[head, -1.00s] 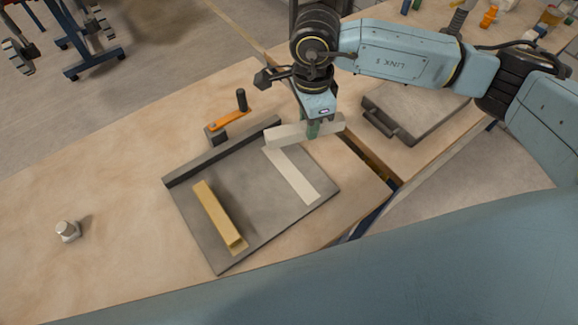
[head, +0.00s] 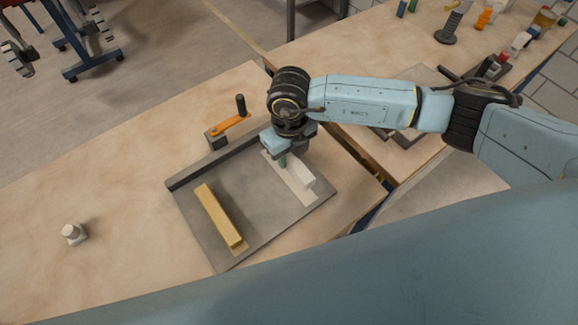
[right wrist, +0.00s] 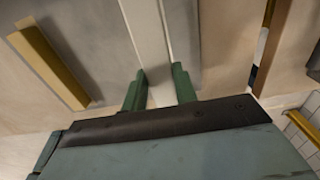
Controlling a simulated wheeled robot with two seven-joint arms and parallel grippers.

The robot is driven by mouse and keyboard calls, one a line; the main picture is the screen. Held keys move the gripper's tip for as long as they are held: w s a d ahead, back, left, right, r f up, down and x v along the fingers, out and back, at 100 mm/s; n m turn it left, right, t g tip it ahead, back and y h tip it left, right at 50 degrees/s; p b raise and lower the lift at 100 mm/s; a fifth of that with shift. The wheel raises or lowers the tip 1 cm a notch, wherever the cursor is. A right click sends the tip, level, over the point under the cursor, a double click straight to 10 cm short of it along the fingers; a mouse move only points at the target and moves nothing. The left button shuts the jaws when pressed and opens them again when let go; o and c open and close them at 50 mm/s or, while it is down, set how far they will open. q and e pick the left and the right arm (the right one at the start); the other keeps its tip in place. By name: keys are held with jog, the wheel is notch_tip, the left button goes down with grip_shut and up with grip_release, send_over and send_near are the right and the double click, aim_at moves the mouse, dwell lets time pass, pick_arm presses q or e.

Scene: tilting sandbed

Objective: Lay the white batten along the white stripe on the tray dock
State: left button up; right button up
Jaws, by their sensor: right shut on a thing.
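The white batten (head: 302,175) is over the white stripe (head: 303,198) on the grey tray dock (head: 190,205), its length running about the same way as the stripe. I cannot tell whether it touches the dock. My right gripper (head: 283,160) points down and is shut on the batten near its far end. In the right wrist view the batten (right wrist: 148,45) runs between the green fingers of the gripper (right wrist: 158,88). Much of the stripe is hidden under the batten. My left gripper is not in view.
A yellow batten (head: 216,213) lies on the dock's left part. A dark raised rail (head: 220,158) runs along the dock's back edge. An orange lever with a black knob (head: 232,122) stands behind it. A small white-topped object (head: 73,233) is on the left table, which is mostly clear.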

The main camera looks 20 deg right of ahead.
aim_at(289, 157)
jog(key=shift+f, duration=2.7)
jog(key=shift+f, duration=0.2)
jog(key=o, duration=1.1)
jog(key=shift+r, duration=0.2)
notch_tip(289, 157, up, 12)
jog(key=shift+r, duration=0.1)
